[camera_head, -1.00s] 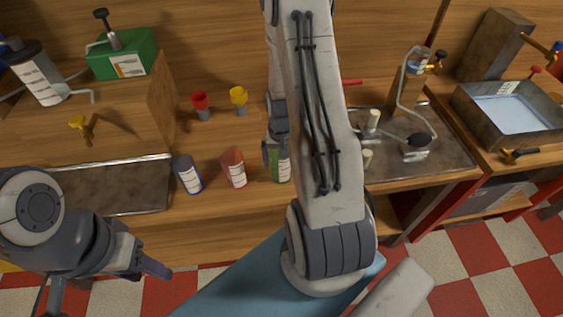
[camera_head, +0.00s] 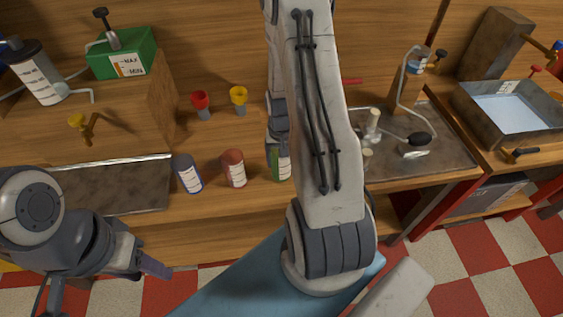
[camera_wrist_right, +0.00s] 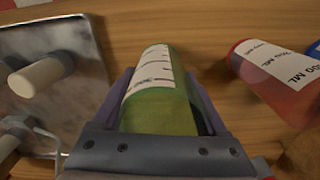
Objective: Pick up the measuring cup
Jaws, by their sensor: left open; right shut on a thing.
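Three labelled measuring cups stand in a row near the front of the wooden bench: a blue one (camera_head: 188,174), a red one (camera_head: 233,168) and a green one (camera_head: 283,166). My right gripper (camera_head: 279,148) is shut on the green measuring cup, partly hidden behind my right arm. In the right wrist view the green cup (camera_wrist_right: 160,95) lies between the two fingers of the gripper (camera_wrist_right: 157,80), its white scale label showing. I cannot tell whether it is clear of the bench. My left gripper (camera_head: 150,268) is open and empty, in front of the bench at lower left.
The red cup (camera_wrist_right: 270,75) is close beside the held cup. Metal trays lie left (camera_head: 110,190) and right (camera_head: 440,160), the right one holding pale pegs and a black bulb. Red (camera_head: 201,104) and yellow (camera_head: 239,99) funnels stand behind the cups.

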